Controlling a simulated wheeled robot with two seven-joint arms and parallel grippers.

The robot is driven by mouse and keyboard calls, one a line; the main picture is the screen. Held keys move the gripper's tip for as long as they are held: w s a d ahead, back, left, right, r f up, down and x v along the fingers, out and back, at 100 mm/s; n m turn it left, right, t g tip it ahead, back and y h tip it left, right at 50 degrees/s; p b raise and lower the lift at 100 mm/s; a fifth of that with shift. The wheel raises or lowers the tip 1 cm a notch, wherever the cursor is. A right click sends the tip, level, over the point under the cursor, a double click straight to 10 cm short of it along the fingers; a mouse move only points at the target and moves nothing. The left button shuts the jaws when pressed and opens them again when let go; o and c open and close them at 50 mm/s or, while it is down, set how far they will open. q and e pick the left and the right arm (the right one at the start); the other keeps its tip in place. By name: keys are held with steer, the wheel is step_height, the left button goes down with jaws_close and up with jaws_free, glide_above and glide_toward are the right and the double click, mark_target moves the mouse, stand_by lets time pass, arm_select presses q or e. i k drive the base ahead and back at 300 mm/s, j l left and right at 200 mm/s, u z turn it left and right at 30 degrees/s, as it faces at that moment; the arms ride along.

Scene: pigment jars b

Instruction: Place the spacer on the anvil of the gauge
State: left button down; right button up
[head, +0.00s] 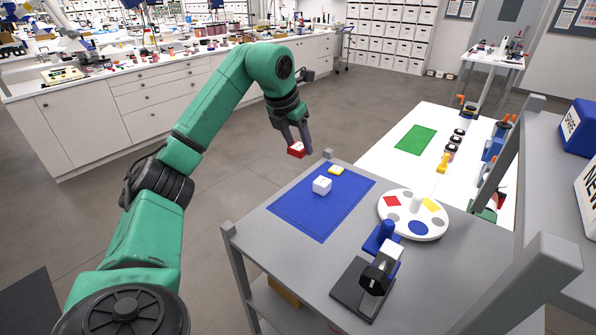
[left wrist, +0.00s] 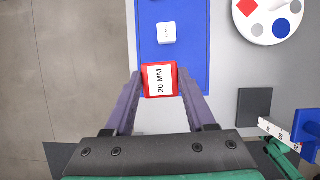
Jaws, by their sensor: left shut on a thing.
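My left gripper (head: 291,146) is shut on a red block (head: 296,151), the spacer, in the head view. In the left wrist view, the block (left wrist: 160,79) sits between the fingertips, with a white label reading "20 MM". It is held in the air, apart from the gauge. The gauge (head: 376,277) stands on the grey bench's near part, with a dark base plate (head: 349,292), a blue part (head: 381,238) and a black knob. In the left wrist view, its dark plate (left wrist: 253,106) is at lower right. I cannot clearly make out the anvil. My right gripper is not in view.
A blue mat (head: 300,222) holds a white block (head: 322,185) and a yellow block (head: 338,170). Right of it is a round white palette (head: 425,229) with coloured patches. Grey shelf posts (head: 242,271) rise at the bench corners. A white table (head: 385,155) stands behind.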

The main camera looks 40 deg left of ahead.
mark_target(359, 273)
steer(key=k, duration=1)
